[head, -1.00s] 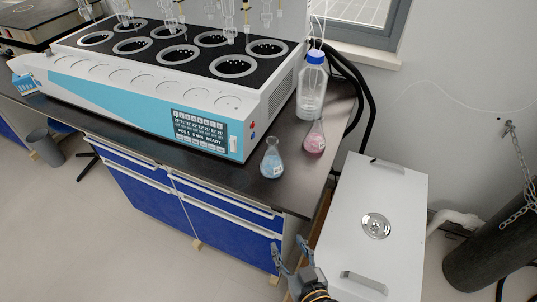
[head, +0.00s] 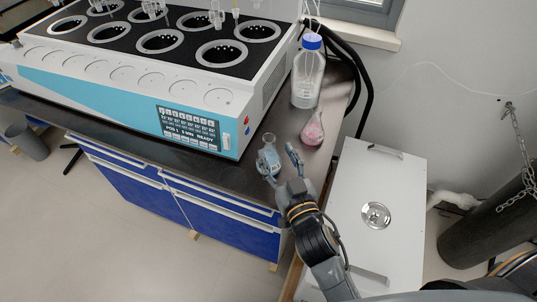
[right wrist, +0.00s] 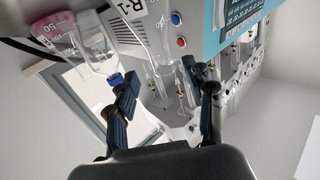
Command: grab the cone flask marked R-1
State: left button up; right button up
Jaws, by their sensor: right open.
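A cone flask with pale blue liquid (head: 269,142) stands near the front right corner of the dark bench, partly covered by my gripper. In the right wrist view a label reading R-1 (right wrist: 130,8) shows at the top edge, apparently on the near clear flask (right wrist: 163,78); its body is cut off there. My right gripper (head: 279,158) is open at this flask, one finger in front of it and the other to its right. In the wrist view the neck appears between the fingers (right wrist: 165,103); contact cannot be told. My left gripper is not in view.
A cone flask with pink liquid (head: 313,131) stands just behind and right. A blue-capped bottle (head: 308,80) is behind that. The white and blue distiller (head: 120,95) fills the bench at left. A white cabinet (head: 372,190) stands right of the bench.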

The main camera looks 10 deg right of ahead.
aim_at(271, 146)
jog(key=shift+w+a+r, duration=0.15)
jog(key=shift+w, duration=0.35)
jog(key=w, duration=0.3)
jog(key=w+p, duration=0.1)
jog(key=shift+w+a+f, duration=0.2)
jog(key=shift+w+a, duration=0.05)
jog(key=shift+a, duration=0.1)
jog(key=shift+s, duration=0.1)
jog(key=shift+c, duration=0.2)
grip_shut()
